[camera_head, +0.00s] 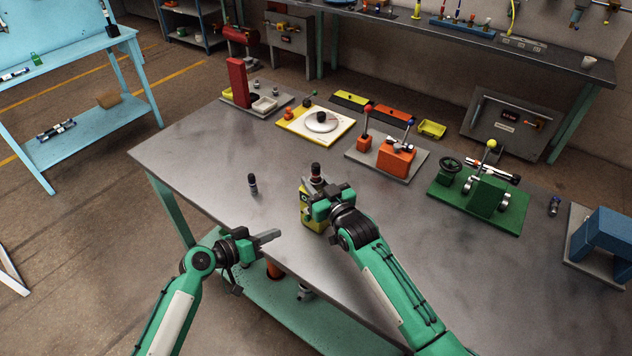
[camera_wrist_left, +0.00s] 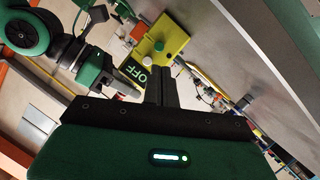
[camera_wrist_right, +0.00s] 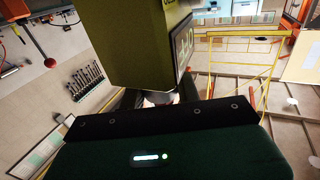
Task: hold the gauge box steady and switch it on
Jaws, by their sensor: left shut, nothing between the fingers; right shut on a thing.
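The yellow gauge box (camera_head: 305,222) is at the table's near edge in the head view, mostly covered by my right gripper (camera_head: 317,198), which is shut on it. In the left wrist view the box (camera_wrist_left: 172,38) shows a green button, a whitish button and a dark panel (camera_wrist_left: 135,72) reading OFF. In the right wrist view the box (camera_wrist_right: 130,45) fills the upper middle, with a display seen edge-on. My left gripper (camera_head: 270,237) is shut and empty, left of and below the box in the head view. Its fingers (camera_wrist_left: 163,85) point toward the box, apparently apart from it.
A small dark cylinder (camera_head: 253,184) stands on the table (camera_head: 205,150) left of the box. A dark-topped fitting (camera_head: 316,170) shows just behind my right gripper. Several fixtures line the far side, including a green vise-like one (camera_head: 480,198). The left tabletop is mostly clear.

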